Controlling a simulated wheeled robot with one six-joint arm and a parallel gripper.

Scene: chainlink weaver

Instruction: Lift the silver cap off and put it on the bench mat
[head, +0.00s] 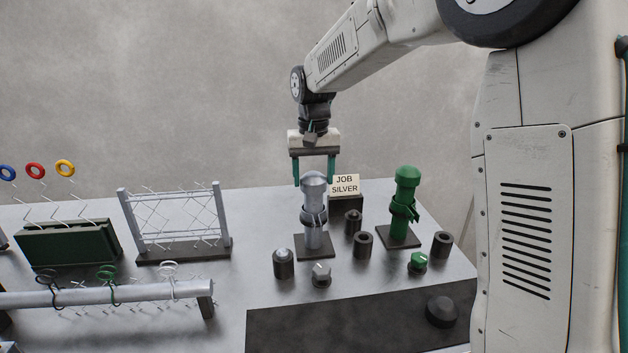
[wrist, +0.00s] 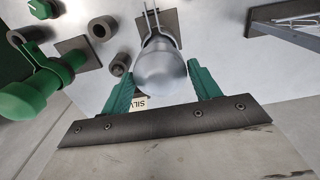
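The silver cap (head: 313,184) is the domed top of the silver post (head: 313,238), which stands upright on a dark square base. My gripper (head: 315,179) is open, pointing down, with its two green fingers at the height of the cap's top. In the wrist view the silver cap (wrist: 160,68) shows large between and just beyond the open green fingers of my gripper (wrist: 162,82). Whether a finger touches it I cannot tell. The bench mat (head: 340,325) is the dark sheet at the bench's front right.
A green post (head: 406,205) stands right of the silver one. Several dark cylinders and small fittings stand around both posts. A JOB SILVER sign (head: 344,185) stands behind. A wire-mesh frame (head: 180,255) is to the left. A black knob-like piece (head: 441,311) sits at the mat's right; its left part is bare.

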